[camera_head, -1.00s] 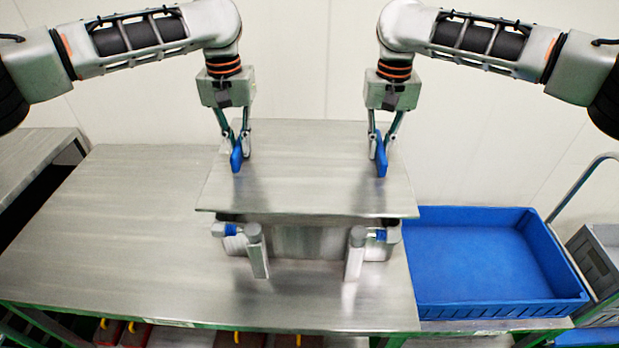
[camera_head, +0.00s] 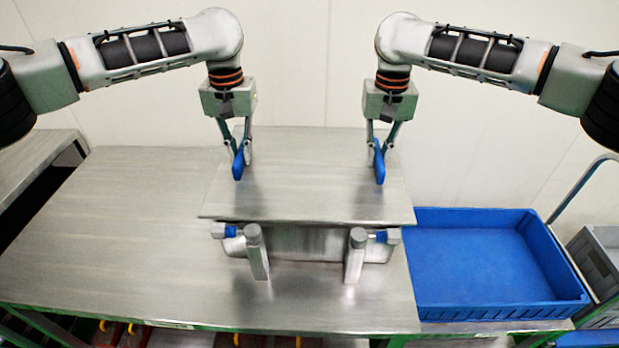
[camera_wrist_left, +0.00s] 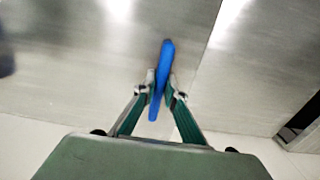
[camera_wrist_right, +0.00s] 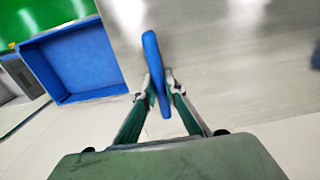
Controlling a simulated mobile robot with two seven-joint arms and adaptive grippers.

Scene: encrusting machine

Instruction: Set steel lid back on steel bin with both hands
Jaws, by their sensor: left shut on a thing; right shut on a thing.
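The steel lid (camera_head: 308,185) is a flat, brushed metal sheet with two blue handles. It lies over the steel bin (camera_head: 312,240), whose front wall shows below the lid's front edge. From this angle I cannot tell whether the lid touches the rim all round. My left gripper (camera_head: 238,155) is shut on the left blue handle (camera_wrist_left: 161,80). My right gripper (camera_head: 378,155) is shut on the right blue handle (camera_wrist_right: 156,75). The lid also shows in the left wrist view (camera_wrist_left: 70,60) and the right wrist view (camera_wrist_right: 215,50). The bin's inside is hidden.
The bin stands on a steel table (camera_head: 110,230) with clear room on the left. Two upright grey posts (camera_head: 257,252) with blue-banded fittings stand at the bin's front. A blue tray (camera_head: 490,262) is close on the right. A white wall is behind.

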